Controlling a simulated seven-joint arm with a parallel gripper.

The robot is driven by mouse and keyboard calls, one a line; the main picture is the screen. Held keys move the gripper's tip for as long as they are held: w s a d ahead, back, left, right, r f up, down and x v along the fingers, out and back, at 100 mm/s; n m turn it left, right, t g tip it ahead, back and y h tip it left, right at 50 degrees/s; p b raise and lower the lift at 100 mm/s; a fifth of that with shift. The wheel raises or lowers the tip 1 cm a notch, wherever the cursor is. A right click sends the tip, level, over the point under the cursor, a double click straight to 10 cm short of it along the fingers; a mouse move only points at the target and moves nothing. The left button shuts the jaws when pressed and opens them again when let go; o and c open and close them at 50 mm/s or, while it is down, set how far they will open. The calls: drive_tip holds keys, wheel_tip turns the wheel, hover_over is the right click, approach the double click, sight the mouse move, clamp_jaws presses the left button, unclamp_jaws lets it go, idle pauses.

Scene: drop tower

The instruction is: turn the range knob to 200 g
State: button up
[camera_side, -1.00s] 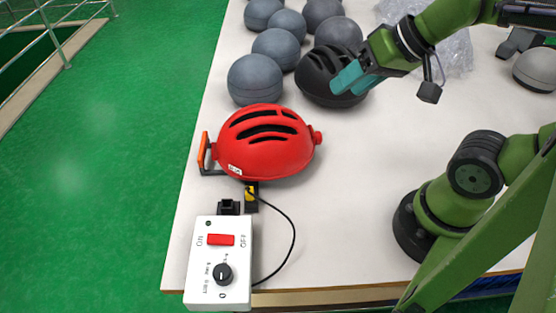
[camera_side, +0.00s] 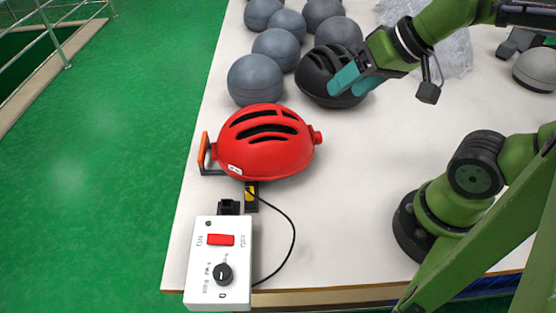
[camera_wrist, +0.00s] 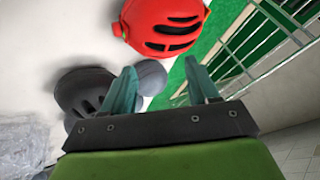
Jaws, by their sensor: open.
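The range knob (camera_side: 222,274) is a round black knob with a pale pointer mark. It sits on the lower part of a white control box (camera_side: 204,262), at the table's near left corner. The labels around it are too small to read. A red switch (camera_side: 220,239) is above the knob on the same box. My gripper (camera_side: 352,82) has teal fingers and is open and empty. It is beside the black helmet, far up and right of the box. In the wrist view my gripper (camera_wrist: 162,85) shows its two fingers apart, and the knob is not seen there.
A red helmet (camera_side: 266,150) lies between my gripper and the box; it also shows in the wrist view (camera_wrist: 165,22). A black helmet (camera_side: 318,78) and several grey balls (camera_side: 255,80) are behind. A black cable (camera_side: 293,235) runs from the box. The table's middle is clear.

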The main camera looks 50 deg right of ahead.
drive_tip(key=w+a+f+n+g, duration=0.2)
drive_tip(key=w+a+n+g, duration=0.15)
drive_tip(key=a, duration=0.25)
drive_tip(key=n+g+y, duration=0.2)
drive_tip(key=n+g, duration=0.3)
drive_tip(key=n, duration=1.7)
hover_over(222, 271)
drive_tip(key=w+d, duration=0.2)
drive_tip(key=d, duration=0.4)
drive_tip(key=f, duration=0.2)
drive_tip(key=x, duration=1.5)
drive_tip(key=shift+a+f, duration=0.2)
drive_tip(key=shift+a, duration=0.05)
drive_tip(key=c, duration=1)
drive_tip(key=shift+c, duration=0.2)
